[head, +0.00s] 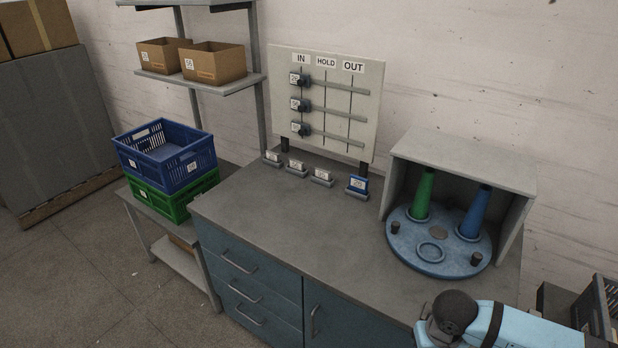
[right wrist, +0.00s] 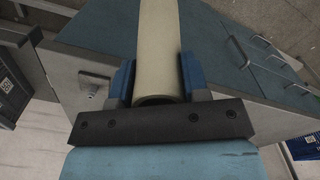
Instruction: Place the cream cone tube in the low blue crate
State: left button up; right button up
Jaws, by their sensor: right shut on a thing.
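The cream cone tube (right wrist: 159,45) is between the blue fingers of my right gripper (right wrist: 158,78) in the right wrist view. The gripper is shut on it, and the tube's far end runs out of the top of the picture. In the head view, a blue crate (head: 166,167) sits on top of a green crate (head: 178,204) at the left; its visible inside looks empty. A blue piece with a white label (right wrist: 305,148) shows at the right edge of the right wrist view; I cannot tell if it is the same crate. My left gripper is in neither view.
A grey worktop (head: 290,215) with drawers below is largely clear. A round blue turntable (head: 440,262) holds a green cone (head: 423,195) and a blue cone (head: 475,212) under a grey hood (head: 465,160). An IN/HOLD/OUT board (head: 325,105) stands behind. A dark crate (head: 605,312) is at the right edge.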

aim_at(160, 157)
jog(key=i+j, duration=0.2)
jog(key=j, duration=0.35)
jog(key=i+j+z, duration=0.1)
jog(key=j, duration=0.4)
jog(key=i+j, duration=0.25)
jog(key=j, duration=0.35)
jog(key=i+j+z, duration=0.1)
jog(key=j, duration=0.4)
jog(key=i+j, duration=0.25)
jog(key=j, duration=0.35)
jog(key=i+j+z, duration=0.1)
jog(key=j, duration=0.45)
jog(key=i+j, duration=0.2)
jog(key=j, duration=0.4)
jog(key=i+j+z, duration=0.1)
jog(key=j, duration=0.45)
jog(key=i+j, duration=0.15)
jog(key=j, duration=0.3)
jog(key=i+j, duration=0.1)
jog(key=j, duration=0.35)
jog(key=i+j+z, duration=0.1)
jog(key=j, duration=0.4)
jog(key=i+j, duration=0.15)
jog(key=j, duration=0.3)
jog(key=i+j, duration=0.1)
jog(key=j, duration=0.35)
jog(key=z, duration=0.05)
